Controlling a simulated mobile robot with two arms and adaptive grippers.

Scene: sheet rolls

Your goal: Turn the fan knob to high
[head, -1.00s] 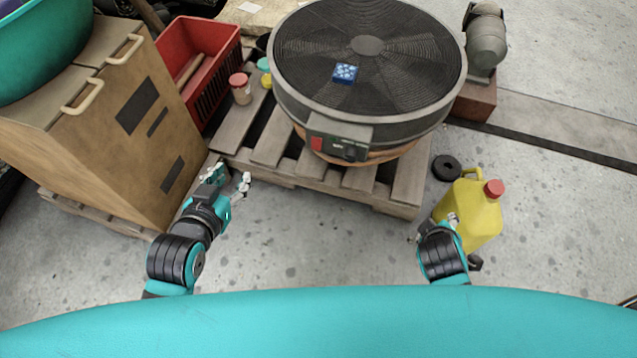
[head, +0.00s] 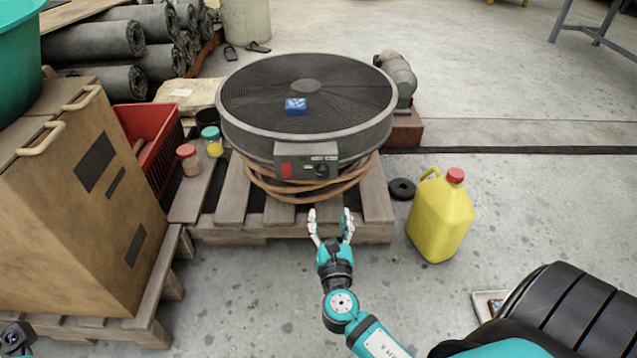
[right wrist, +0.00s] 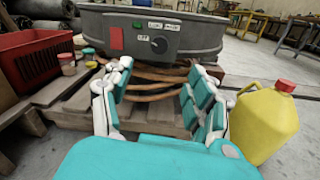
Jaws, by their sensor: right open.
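The large round fan (head: 308,92) lies face up on a pallet, with a grey control box (head: 305,165) on its front. The dark round fan knob (head: 321,171) is at the right of the box, beside a red switch (head: 286,170). The knob (right wrist: 159,45) also shows in the right wrist view, with small labels around it; I cannot tell its setting. My right gripper (head: 330,218) is open and empty, below and in front of the knob, not touching it. In the right wrist view its fingers (right wrist: 160,75) spread below the box. My left gripper's fingers are out of view.
The wooden pallet (head: 290,233) juts out under the fan, with coiled hose (head: 300,192) below the box. A yellow jug (head: 440,217) stands at right near a black ring (head: 402,189). Jars (head: 189,158), a red crate (head: 150,150) and a cabinet (head: 85,200) are at left.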

